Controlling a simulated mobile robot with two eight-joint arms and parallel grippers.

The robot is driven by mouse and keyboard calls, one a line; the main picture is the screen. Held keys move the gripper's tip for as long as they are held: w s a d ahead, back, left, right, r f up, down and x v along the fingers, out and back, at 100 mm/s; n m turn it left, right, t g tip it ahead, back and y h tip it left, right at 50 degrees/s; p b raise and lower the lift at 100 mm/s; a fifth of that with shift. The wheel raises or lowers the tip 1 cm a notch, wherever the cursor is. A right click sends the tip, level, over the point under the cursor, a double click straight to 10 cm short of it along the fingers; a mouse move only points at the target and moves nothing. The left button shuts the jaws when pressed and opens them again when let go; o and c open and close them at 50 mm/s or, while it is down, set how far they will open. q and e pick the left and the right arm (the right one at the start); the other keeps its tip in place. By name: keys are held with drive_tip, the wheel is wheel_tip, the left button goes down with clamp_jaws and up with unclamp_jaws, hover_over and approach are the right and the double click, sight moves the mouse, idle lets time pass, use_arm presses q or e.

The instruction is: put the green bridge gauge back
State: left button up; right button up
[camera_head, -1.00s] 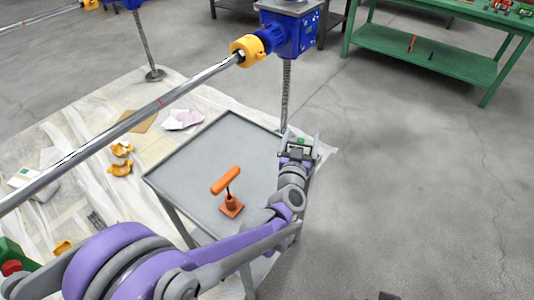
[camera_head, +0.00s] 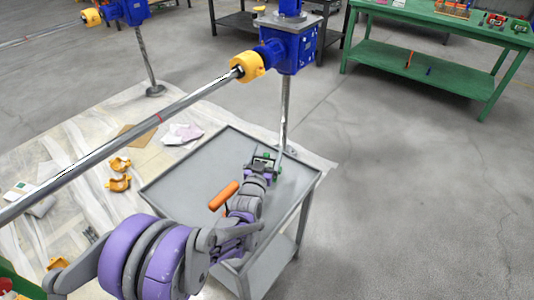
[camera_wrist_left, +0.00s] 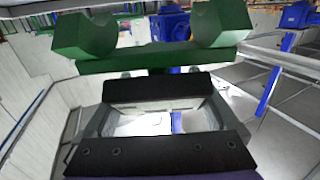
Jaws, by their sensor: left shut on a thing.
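The green bridge gauge (camera_wrist_left: 165,56) spans the top of the left wrist view, a bar with a curved block at each end. My left gripper (camera_head: 264,162) is shut on it; its dark frame shows just below the gauge in the wrist view. In the head view, the gripper and gauge are over the right part of the grey cart top (camera_head: 178,186), and only small green bits (camera_head: 267,156) of the gauge show. Whether the gauge touches the cart cannot be told. My right gripper is not in view.
An orange-handled tool (camera_head: 223,195) stands on the cart, its lower part hidden by my arm. A blue screw jack (camera_head: 288,48) and its screw rise behind the cart. A long shaft (camera_head: 130,136) crosses at left. A green workbench (camera_head: 425,75) stands back right.

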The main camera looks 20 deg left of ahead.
use_arm(q)
drive_tip(key=shift+f+b, duration=0.35)
drive_tip(key=shift+f, duration=0.1)
drive_tip(key=shift+s+f, duration=0.1)
drive_tip(key=o, duration=1.4)
drive_tip(key=shift+d+f, duration=0.1)
drive_tip(key=shift+o, duration=0.2)
drive_tip(key=shift+r+p, duration=0.35)
drive_tip(key=shift+r, duration=0.2)
drive_tip(key=s, duration=1.2)
drive_tip(key=shift+d+r, duration=0.2)
